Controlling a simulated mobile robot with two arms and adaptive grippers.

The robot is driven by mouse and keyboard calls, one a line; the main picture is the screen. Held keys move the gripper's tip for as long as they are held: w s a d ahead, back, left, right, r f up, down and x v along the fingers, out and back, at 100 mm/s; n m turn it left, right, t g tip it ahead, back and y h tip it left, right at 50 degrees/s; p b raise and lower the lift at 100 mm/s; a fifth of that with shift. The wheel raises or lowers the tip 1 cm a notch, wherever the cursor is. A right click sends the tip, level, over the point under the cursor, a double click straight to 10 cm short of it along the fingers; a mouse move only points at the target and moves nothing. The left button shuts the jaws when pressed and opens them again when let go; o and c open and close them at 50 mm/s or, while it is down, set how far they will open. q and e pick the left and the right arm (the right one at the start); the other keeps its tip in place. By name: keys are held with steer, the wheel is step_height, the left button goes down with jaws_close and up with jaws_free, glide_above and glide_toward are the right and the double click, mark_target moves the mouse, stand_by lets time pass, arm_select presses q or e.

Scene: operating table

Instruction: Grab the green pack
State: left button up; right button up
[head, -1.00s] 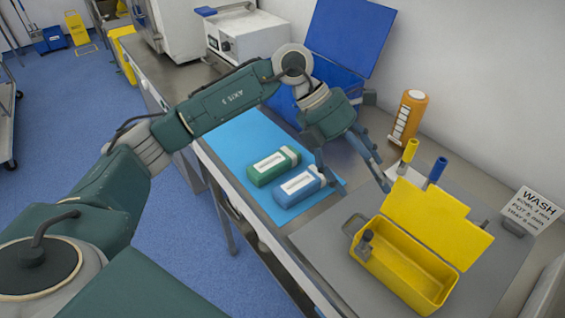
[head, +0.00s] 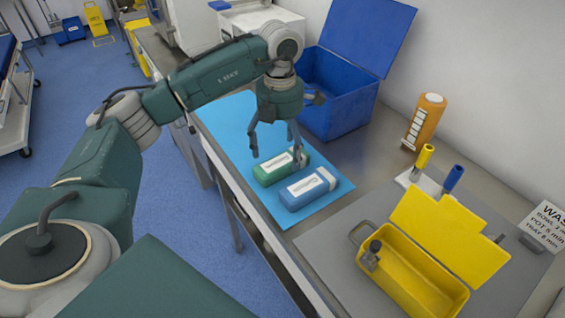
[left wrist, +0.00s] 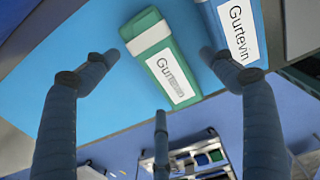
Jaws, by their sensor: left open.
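The green pack (head: 268,176) lies on the light blue mat, with a white label and a pale cap end. My left gripper (head: 277,157) is open just above it, fingers pointing down; one finger overlaps the pack's far end in the head view. I cannot tell whether any finger touches a pack. My right gripper is not in view.
The blue mat (head: 225,112) is bare on its far part. An open blue box (head: 345,105) stands behind it. An open yellow box (head: 415,272), an orange bottle (head: 424,122) and two upright yellow and blue tubes (head: 424,157) are to the right.

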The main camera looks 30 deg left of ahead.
mark_target(280, 157)
arm_select(q)
step_height(280, 157, down, 3)
steer(key=shift+a+f, duration=0.15)
steer(key=shift+c, duration=0.5)
steer(key=c, duration=1.3)
steer(key=shift+r, duration=0.2)
